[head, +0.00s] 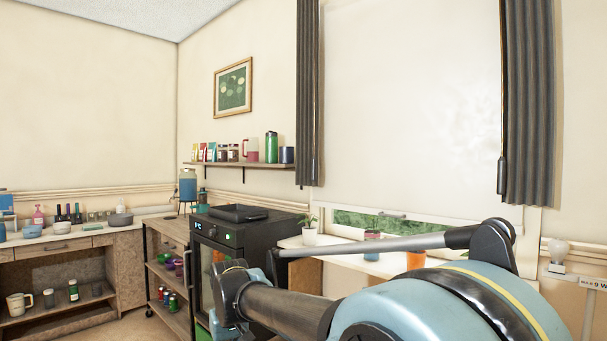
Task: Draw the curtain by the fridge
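Two dark grey pleated curtains hang beside the window, bunched at its sides. The left curtain (305,95) is narrow and hangs on the side of the black glass-doored appliance (228,236), which may be the fridge. A thin dark wand (315,165) hangs along its inner edge. The right curtain (530,105) is wider and has a similar wand (502,178). A pale blind or panel (410,110) covers most of the window between them. My arm reaches left across the lower right, below the curtains. Its far end is seen from behind, so my gripper's fingers cannot be made out.
A wall shelf (240,165) with jars and bottles is left of the left curtain. A white sill or counter (385,265) with a potted plant (309,232) and jars lies below the window. A wooden cart (165,270) and a counter (60,243) stand further left.

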